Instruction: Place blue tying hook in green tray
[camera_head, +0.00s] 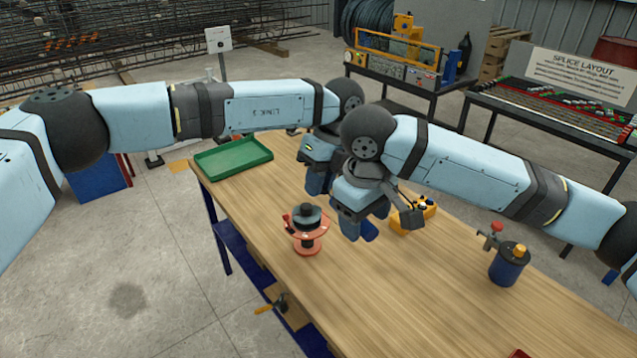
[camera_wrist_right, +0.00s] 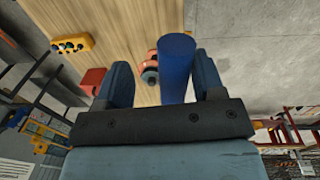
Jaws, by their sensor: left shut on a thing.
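The green tray (camera_head: 233,157) lies empty on the far left corner of the wooden table. The blue tying hook shows as a blue handle (camera_head: 369,231) below my right gripper. In the right wrist view the handle (camera_wrist_right: 177,70) stands between my right fingers, nearer one of them. My right gripper (camera_head: 362,215) is open around it, as the spread fingers in the right wrist view (camera_wrist_right: 163,85) show. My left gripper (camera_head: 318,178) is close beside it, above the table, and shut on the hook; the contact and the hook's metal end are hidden.
The two arms nearly touch. The table between the spool and tray is clear.

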